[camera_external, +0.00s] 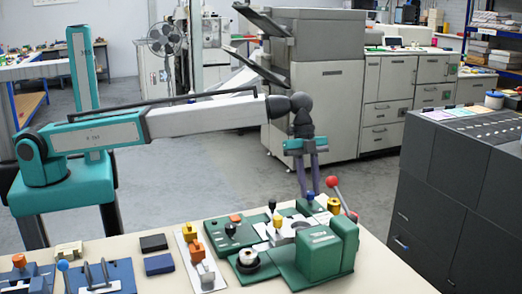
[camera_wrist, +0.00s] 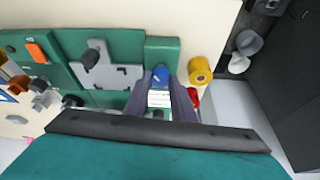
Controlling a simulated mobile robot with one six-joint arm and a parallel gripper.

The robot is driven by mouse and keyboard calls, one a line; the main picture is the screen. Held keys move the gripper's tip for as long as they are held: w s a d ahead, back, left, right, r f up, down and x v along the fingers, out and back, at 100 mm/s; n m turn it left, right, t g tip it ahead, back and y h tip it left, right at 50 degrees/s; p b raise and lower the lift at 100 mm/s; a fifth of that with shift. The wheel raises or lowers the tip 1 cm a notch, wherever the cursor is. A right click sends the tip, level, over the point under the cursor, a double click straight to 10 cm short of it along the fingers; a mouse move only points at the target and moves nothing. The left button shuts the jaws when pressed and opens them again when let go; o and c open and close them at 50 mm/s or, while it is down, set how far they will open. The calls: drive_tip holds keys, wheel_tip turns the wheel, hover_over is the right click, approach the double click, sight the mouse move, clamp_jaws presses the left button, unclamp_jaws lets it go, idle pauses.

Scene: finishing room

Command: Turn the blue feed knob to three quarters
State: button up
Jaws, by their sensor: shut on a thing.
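The blue feed knob (camera_wrist: 160,75) sits on a raised part of the green machine (camera_wrist: 120,42) in the wrist view, just above a small white marked plate (camera_wrist: 160,99). My gripper (camera_wrist: 160,84) reaches down from above, with one dark finger on each side of the knob, and is shut on it. In the external view, the blue knob (camera_external: 310,196) shows at the back of the green machine (camera_external: 318,250), by the tips of my gripper (camera_external: 311,191). The knob's pointer and exact setting cannot be read.
A red ball-ended lever (camera_external: 332,182) and a yellow knob (camera_external: 334,205) stand close to the right of my gripper. Several other knobs and black handles are on the machine to the left. A dark cabinet (camera_external: 455,190) stands beyond the table's right edge.

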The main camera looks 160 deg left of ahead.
sight(310, 192)
drive_tip(key=shift+a+m+g+h+b, duration=0.15)
drive_tip(key=shift+m+g+h+b, duration=0.35)
drive_tip(key=shift+m, duration=1.2)
drive_tip(key=shift+s, duration=0.1)
drive_tip(key=o, duration=1.1)
drive_tip(key=shift+c, duration=0.2)
drive_tip(key=shift+r, duration=0.15)
drive_tip(key=shift+p+v, duration=0.55)
drive_tip(key=shift+v, duration=0.95)
drive_tip(key=p+v, duration=1)
drive_tip(key=p, duration=0.2)
drive_tip(key=shift+s, duration=0.35)
drive_tip(key=shift+a+r, duration=0.1)
drive_tip(key=shift+a, duration=0.05)
